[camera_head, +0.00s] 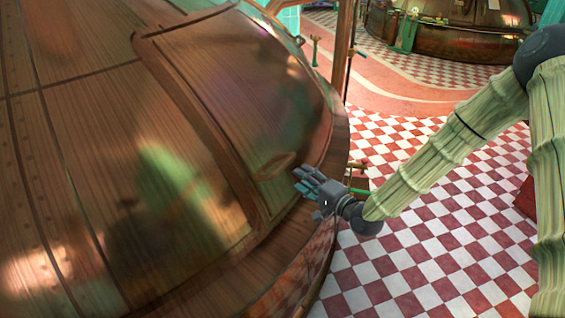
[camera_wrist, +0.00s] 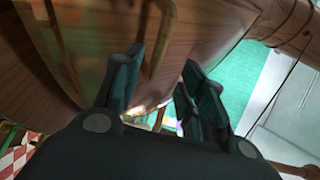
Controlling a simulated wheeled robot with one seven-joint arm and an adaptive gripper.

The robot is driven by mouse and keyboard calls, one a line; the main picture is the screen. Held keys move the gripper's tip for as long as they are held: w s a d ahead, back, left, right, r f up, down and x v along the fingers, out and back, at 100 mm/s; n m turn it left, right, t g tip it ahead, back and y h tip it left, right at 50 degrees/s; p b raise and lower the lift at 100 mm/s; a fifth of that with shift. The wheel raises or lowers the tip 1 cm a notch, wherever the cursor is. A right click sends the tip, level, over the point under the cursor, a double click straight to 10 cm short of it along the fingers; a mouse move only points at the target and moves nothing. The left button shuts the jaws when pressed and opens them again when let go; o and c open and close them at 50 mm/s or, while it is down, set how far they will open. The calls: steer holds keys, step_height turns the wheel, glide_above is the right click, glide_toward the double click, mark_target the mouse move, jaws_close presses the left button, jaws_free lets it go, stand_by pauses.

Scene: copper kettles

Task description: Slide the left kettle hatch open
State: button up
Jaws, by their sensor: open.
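The large copper kettle (camera_head: 100,165) fills the left of the head view. Its hatch (camera_head: 245,95) is a curved, raised copper panel on the right side, with a frame rail along its left edge. A small loop handle (camera_head: 278,165) sits near the hatch's lower edge. My gripper (camera_head: 300,182) is open beside the handle, just right of it, fingers pointing left toward the kettle. In the wrist view, the long handle (camera_wrist: 157,45) shows near the fingertips (camera_wrist: 163,62). Nothing is visibly held; whether a finger touches the handle I cannot tell.
The kettle's rounded copper rim (camera_head: 320,215) runs below my gripper. A wooden post (camera_head: 342,45) stands behind the hatch. The red and white checkered floor (camera_head: 430,250) is open at the right. Another copper kettle (camera_head: 460,40) stands far back.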

mark_target(285, 167)
steer(key=p+x, duration=0.3)
steer(key=x, duration=0.5)
steer(key=shift+w+a, duration=0.15)
steer(key=shift+a, duration=0.05)
steer(key=shift+p+x, duration=0.3)
steer(key=shift+x, duration=0.65)
steer(key=shift+f, duration=0.1)
steer(key=shift+c, duration=0.2)
steer(key=shift+w+d, duration=0.1)
jaws_close()
